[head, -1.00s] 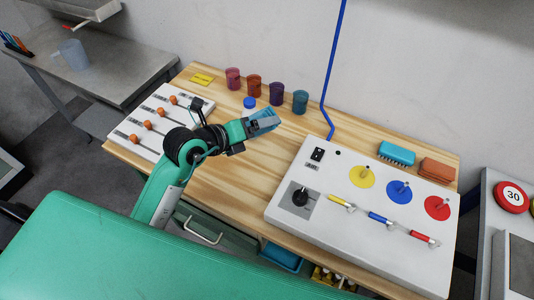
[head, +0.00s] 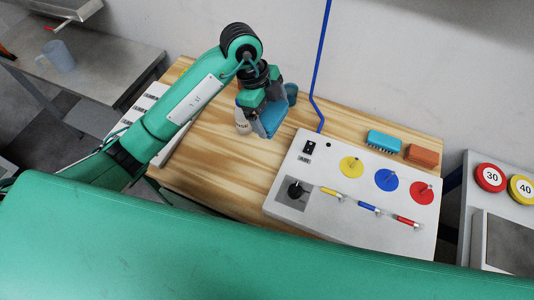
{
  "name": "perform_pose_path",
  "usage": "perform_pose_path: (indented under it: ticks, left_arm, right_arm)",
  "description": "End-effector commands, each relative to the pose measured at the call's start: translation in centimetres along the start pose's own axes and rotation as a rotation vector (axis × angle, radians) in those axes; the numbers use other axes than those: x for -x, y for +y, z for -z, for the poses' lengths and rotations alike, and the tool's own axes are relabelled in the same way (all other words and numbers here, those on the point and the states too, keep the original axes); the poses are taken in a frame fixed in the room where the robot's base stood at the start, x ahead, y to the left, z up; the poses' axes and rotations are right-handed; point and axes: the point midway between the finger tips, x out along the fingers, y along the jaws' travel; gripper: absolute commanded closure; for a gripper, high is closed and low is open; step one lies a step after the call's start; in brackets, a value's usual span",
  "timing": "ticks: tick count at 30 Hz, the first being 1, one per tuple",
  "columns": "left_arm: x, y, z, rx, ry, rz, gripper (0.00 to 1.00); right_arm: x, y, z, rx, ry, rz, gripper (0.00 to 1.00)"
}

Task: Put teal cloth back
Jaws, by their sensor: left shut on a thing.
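My left gripper (head: 264,108) hangs over the back middle of the wooden table, pointing down. It is shut on a blue-teal piece that looks like the teal cloth (head: 270,121), which hangs below the fingers. The jaws hide part of it, and I cannot tell whether it touches the table. A whitish labelled thing (head: 243,124) shows just left of the fingers; I cannot tell if it is a bottle. My right gripper is out of view.
A teal cup (head: 291,92) stands right behind the gripper; my arm hides the other cups. A white control panel (head: 330,165) is to the right, with a blue brush (head: 384,141) and an orange block (head: 421,155) behind it. Bare wood (head: 225,165) lies in front.

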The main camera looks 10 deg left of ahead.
Motion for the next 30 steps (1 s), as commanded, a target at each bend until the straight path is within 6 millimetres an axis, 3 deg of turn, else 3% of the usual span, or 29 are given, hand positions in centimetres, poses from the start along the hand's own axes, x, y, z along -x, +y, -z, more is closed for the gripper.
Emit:
perform_pose_path:
  ticks: [3,7,21,30]
  left_arm:
    - [1.0,0.2,-0.5,0.088,0.043,-0.024,0.31]
    - [0.1,0.4,-1.0,0.122,0.062,-0.032,0.31]
    - [-11.1,1.2,-4.9,0.122,0.062,-0.030,0.31]
    - [-14.5,1.4,-6.0,0.117,0.061,-0.027,0.31]
  right_arm:
    - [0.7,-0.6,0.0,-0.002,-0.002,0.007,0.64]
    - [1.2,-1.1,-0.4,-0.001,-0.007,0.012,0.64]
    - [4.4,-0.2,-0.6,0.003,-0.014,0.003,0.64]
    - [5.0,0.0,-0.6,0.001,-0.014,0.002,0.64]
